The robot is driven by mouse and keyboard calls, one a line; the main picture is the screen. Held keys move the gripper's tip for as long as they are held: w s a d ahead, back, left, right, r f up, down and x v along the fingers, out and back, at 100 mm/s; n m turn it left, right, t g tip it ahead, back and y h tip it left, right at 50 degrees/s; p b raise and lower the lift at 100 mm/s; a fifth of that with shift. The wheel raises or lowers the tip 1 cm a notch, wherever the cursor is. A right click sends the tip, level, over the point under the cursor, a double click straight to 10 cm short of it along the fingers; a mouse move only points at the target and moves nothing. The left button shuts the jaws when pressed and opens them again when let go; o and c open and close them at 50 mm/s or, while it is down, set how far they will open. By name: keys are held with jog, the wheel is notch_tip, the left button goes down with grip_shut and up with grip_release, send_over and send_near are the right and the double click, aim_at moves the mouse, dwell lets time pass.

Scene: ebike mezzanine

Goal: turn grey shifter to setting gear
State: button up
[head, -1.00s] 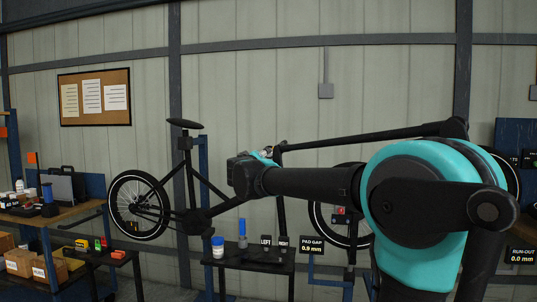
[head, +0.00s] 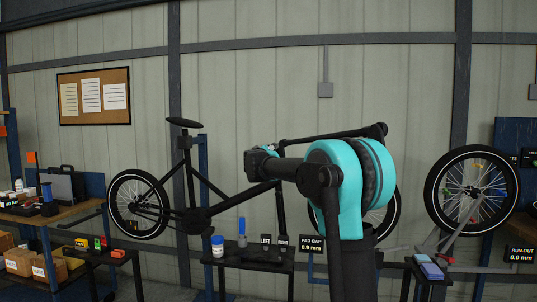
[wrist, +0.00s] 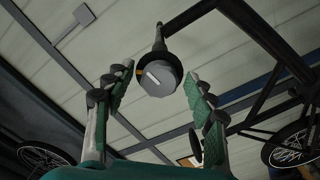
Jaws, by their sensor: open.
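The grey shifter (wrist: 158,79) is a round grey knob with a pale bar across its face and a small orange mark at its left edge. It sits on a dark mount at the end of the bike's handlebar (wrist: 159,38). My gripper (wrist: 162,92) is open in the wrist view, with one green-padded finger to the left of the knob and one to the right, both apart from it. In the head view my arm hides the shifter, and the fingers cannot be made out there.
The bike frame (head: 176,185) stands on a stand along the wall. A small black table (head: 228,262) in front holds a blue-capped jar (head: 217,246) and a blue-handled tool (head: 242,231). A spoked wheel (head: 470,189) stands at right.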

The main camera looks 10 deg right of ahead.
jog(key=shift+w+d, duration=0.15)
jog(key=shift+w, duration=0.25)
jog(key=c, duration=1.2)
jog(key=shift+o, duration=0.2)
jog(key=shift+n, duration=0.3)
jog(key=n, duration=0.3)
jog(key=shift+n, duration=2.1)
